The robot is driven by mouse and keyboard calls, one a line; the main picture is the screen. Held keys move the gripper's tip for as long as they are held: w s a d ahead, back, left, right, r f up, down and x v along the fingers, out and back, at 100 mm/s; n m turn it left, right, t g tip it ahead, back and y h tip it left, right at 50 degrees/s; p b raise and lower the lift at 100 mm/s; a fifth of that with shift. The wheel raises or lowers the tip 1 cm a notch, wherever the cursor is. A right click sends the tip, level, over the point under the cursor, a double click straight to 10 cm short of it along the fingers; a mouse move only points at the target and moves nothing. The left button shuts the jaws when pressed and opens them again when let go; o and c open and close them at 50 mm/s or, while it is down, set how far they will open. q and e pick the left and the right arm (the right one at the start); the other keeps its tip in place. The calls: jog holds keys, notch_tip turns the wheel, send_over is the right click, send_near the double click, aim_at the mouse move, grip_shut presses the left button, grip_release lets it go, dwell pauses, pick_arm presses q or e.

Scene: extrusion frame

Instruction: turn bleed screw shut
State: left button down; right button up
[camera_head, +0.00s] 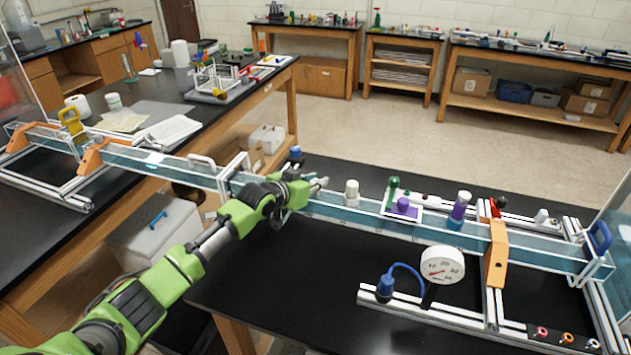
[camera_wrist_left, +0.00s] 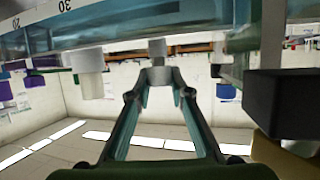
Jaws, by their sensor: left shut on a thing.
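My left gripper (camera_head: 316,185) reaches over the near wall of the long clear water channel (camera_head: 340,210), left of a small white cylinder. In the left wrist view, which looks upside down, its two fingers (camera_wrist_left: 159,78) converge and are shut on a small grey knob, the bleed screw (camera_wrist_left: 157,48), beside the blue-tinted channel (camera_wrist_left: 110,30). The screw's shaft and slot are not clear, and in the head view the gripper hides it. My right gripper is in neither view.
A white cylinder (camera_head: 351,193) stands to the right along the channel, then a tray with green and purple pieces (camera_head: 402,207). A round gauge (camera_head: 442,264) and an orange bracket (camera_head: 496,253) stand further right. The black tabletop (camera_head: 290,270) in front is mostly clear.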

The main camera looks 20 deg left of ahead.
pick_arm(q)
jog(key=c, duration=1.8)
grip_release()
jog(key=shift+f, duration=0.1)
jog(key=shift+s, duration=0.1)
jog(key=v, duration=1.2)
